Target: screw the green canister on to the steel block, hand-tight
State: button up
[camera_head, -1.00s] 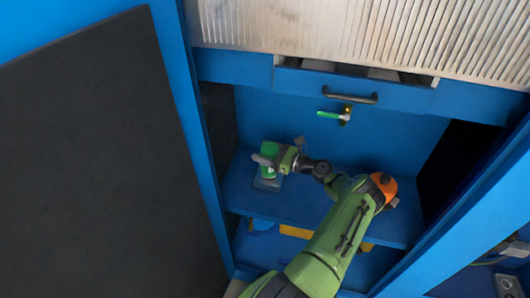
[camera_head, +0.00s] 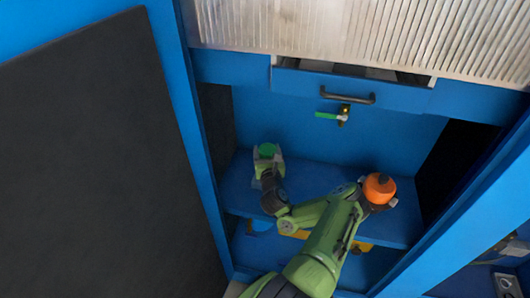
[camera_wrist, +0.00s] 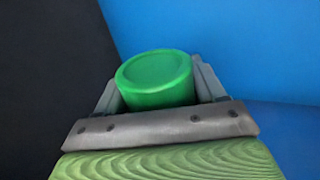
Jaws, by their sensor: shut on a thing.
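The green canister (camera_head: 266,150) is in my gripper (camera_head: 267,156) above the left part of the blue shelf. In the wrist view the round green top of the canister (camera_wrist: 156,76) stands between the two grey fingers of my gripper (camera_wrist: 158,88), which are shut on its sides. The canister looks roughly upright. The steel block (camera_head: 257,184) shows only as a small grey edge under the gripper; most of it is hidden. I cannot see whether the canister touches the block or how its thread sits.
A green-handled valve (camera_head: 329,115) is on the back wall, below a drawer with a dark handle (camera_head: 347,97). A large dark panel (camera_head: 100,160) stands at the left. Yellow and blue things lie below the shelf.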

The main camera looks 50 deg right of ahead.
jog(key=shift+a+m+g+h, duration=0.1)
jog(key=shift+m+g+h, duration=0.3)
jog(key=shift+m, duration=0.2)
jog(key=shift+r+g, duration=0.1)
jog(key=shift+g, duration=0.2)
jog(key=o, duration=1.5)
